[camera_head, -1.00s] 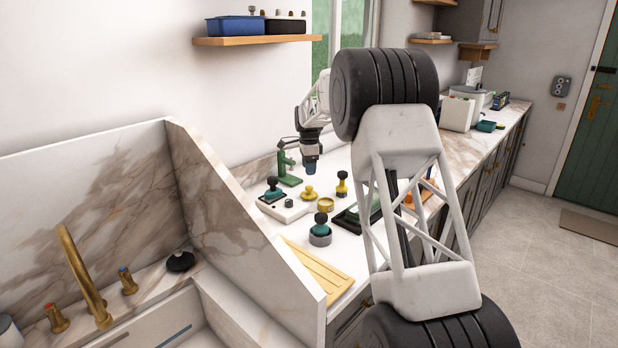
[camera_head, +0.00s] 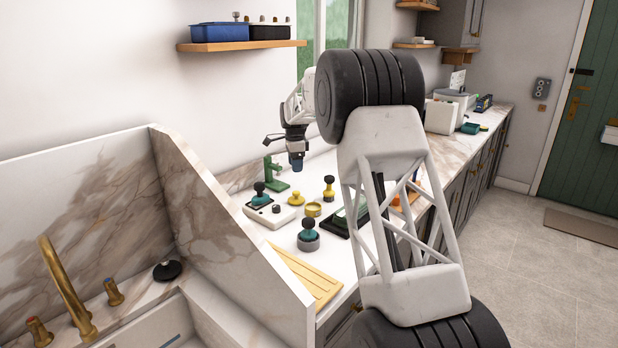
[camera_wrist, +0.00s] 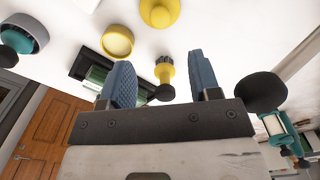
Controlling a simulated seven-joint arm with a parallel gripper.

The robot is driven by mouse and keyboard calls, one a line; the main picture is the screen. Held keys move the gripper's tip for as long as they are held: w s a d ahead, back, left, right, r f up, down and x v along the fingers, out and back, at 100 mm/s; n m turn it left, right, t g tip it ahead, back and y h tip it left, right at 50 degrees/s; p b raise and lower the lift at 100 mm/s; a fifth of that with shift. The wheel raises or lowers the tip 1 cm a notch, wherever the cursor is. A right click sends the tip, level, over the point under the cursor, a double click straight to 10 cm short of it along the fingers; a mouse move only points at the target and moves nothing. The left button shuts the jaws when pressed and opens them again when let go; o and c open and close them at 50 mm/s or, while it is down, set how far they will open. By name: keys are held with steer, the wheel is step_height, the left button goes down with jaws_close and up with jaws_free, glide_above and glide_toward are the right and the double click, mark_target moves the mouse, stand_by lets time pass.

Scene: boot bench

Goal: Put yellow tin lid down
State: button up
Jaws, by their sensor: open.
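The yellow tin lid (camera_head: 296,199), round with a small knob, lies on the white bench top. It sits beside the open round yellow tin (camera_head: 313,209), apart from it. In the wrist view the lid (camera_wrist: 160,11) is at the top edge, partly cut off, and the tin (camera_wrist: 117,41) is left of it. My gripper (camera_head: 297,164) is above the lid, clear of it, with blue fingertips. In the wrist view the fingers (camera_wrist: 161,78) are spread apart with nothing held between them.
A yellow piece with a black knob (camera_head: 329,187) stands right of the lid. A white device (camera_head: 270,213) and green stand (camera_head: 276,175) are to the left. A teal-and-black knobbed piece in a grey ring (camera_head: 308,238) and a dark framed tray (camera_head: 340,224) are nearer.

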steer(key=shift+s+r, duration=0.1)
steer(key=s+d+r+n, duration=0.25)
steer(key=s+r, duration=0.25)
steer(key=s, duration=0.6)
steer(key=s+d+r+n+t, duration=0.15)
steer(key=s+d+r, duration=0.3)
steer(key=s, duration=0.65)
steer(key=s+d+r+n, duration=0.25)
steer(key=s+r, duration=0.35)
steer(key=s, duration=0.5)
steer(key=s+d+f+n, duration=0.1)
steer(key=s+f+n, duration=0.2)
steer(key=s, duration=1)
steer(key=s+d+f+n, duration=0.2)
steer(key=s+f+n, duration=0.1)
steer(key=s, duration=1.1)
steer(key=s+d+f+n+t, duration=0.1)
steer(key=s+f+n, duration=0.2)
steer(key=s, duration=1)
steer(key=shift+s+d+f, duration=0.2)
steer(key=shift+s+f, duration=0.15)
steer(key=shift+f, duration=0.35)
